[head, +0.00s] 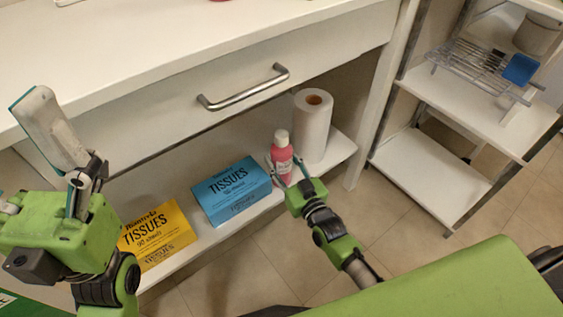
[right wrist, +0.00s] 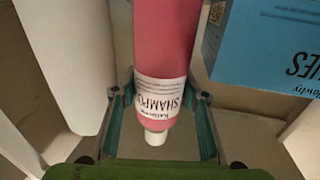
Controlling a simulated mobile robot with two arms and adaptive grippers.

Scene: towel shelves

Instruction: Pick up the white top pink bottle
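The pink bottle with a white cap (head: 282,160) stands upright on the low shelf, in front of the paper roll. In the right wrist view the bottle (right wrist: 165,50) appears inverted, with its shampoo label and cap toward my gripper. My right gripper (head: 288,176) is at the bottle, its fingers open on either side of it.
A blue tissue box (head: 231,190) stands left of the bottle, and a yellow tissue box (head: 157,235) farther left. A white paper roll (head: 313,127) is close behind the bottle. The drawer with a metal handle (head: 243,88) overhangs the shelf. A rack (head: 430,180) stands at right.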

